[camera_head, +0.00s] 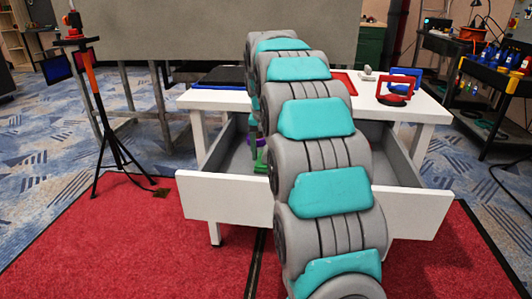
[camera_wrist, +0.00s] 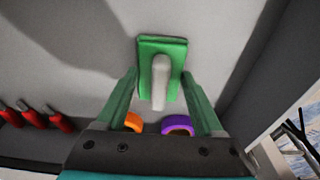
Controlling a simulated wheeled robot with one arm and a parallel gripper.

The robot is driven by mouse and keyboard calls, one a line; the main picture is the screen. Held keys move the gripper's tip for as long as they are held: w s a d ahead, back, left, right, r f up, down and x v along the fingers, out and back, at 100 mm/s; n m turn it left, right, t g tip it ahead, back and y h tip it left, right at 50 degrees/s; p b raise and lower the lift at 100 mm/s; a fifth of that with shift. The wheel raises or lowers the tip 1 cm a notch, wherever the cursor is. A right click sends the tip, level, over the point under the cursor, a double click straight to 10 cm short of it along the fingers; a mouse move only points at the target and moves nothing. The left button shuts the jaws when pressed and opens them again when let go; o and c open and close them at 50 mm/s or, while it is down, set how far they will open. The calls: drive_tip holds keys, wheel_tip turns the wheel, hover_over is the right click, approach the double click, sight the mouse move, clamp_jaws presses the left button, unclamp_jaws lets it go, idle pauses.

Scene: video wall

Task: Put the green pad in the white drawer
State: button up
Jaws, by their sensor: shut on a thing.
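The white drawer (camera_head: 225,200) is pulled open under the white table, and its grey inside shows. My gripper (camera_wrist: 160,78) is inside the drawer, with its two green fingers on either side of the green pad (camera_wrist: 174,48). The pad is a green block with a pale grey handle, and the gripper is shut on it. In the head view my arm hides most of the gripper and the pad. The pad is over the grey drawer floor (camera_wrist: 70,60); I cannot tell if it touches the floor.
In the wrist view an orange ring (camera_wrist: 133,122) and a purple ring (camera_wrist: 177,125) lie near the gripper. Several red-handled tools (camera_wrist: 32,114) lie at the left. The white table top (camera_head: 215,98) holds a black tray and red and blue items. A tripod (camera_head: 100,120) stands left.

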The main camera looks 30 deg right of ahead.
sight(265, 154)
drive_tip(key=o, duration=1.3)
wheel_tip(265, 154, up, 12)
drive_tip(key=s, duration=0.1)
drive_tip(key=shift+a, duration=0.45)
drive_tip(key=shift+s, duration=0.1)
